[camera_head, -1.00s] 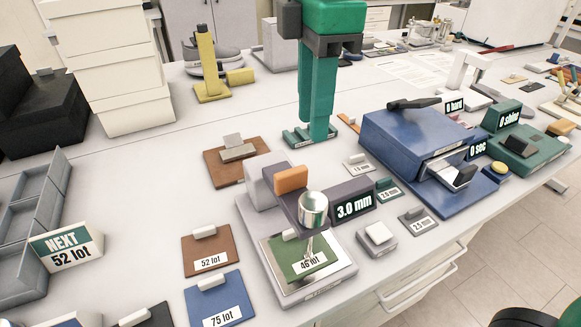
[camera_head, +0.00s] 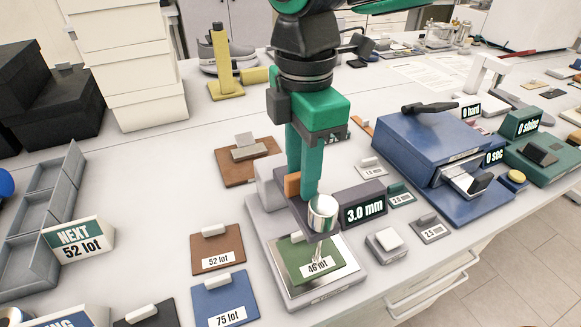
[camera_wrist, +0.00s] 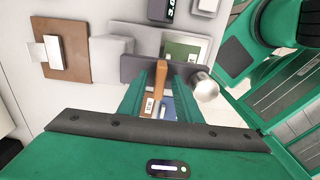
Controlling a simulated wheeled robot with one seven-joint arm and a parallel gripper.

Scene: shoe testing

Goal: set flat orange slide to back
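The flat orange slide (camera_head: 292,187) stands upright on the arm of the grey thickness gauge (camera_head: 262,235), behind the round metal dial (camera_head: 322,213). My gripper (camera_head: 303,192) reaches down over the gauge, its fingers partly hiding the slide in the head view. In the wrist view, the orange slide (camera_wrist: 161,78) shows between the two green fingertips of my gripper (camera_wrist: 161,82), one on either side. The fingers look open around it; contact cannot be told. The gauge display (camera_head: 363,210) reads 3.0 mm. A green sample (camera_head: 308,262) marked 46 lot lies under the gauge.
A brown 52 lot sample (camera_head: 217,248) and a blue 75 lot sample (camera_head: 224,297) lie left of the gauge. A blue machine (camera_head: 425,148) stands to the right. A brown plate (camera_head: 248,164) with a grey block lies behind left. Small grey blocks lie close on the right.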

